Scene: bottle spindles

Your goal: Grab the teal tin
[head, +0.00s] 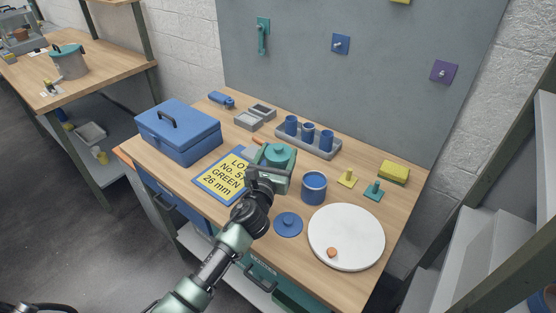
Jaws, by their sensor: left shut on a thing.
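I cannot tell whether the tin is lifted off the bench. My right gripper does not show.
A blue tin (314,187) stands close at the right, with a blue lid (288,224) and a white round board (346,237) in front. A yellow sign (223,176) and blue toolbox (179,133) are at the left. A grey tray (309,142) with blue cups is behind.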

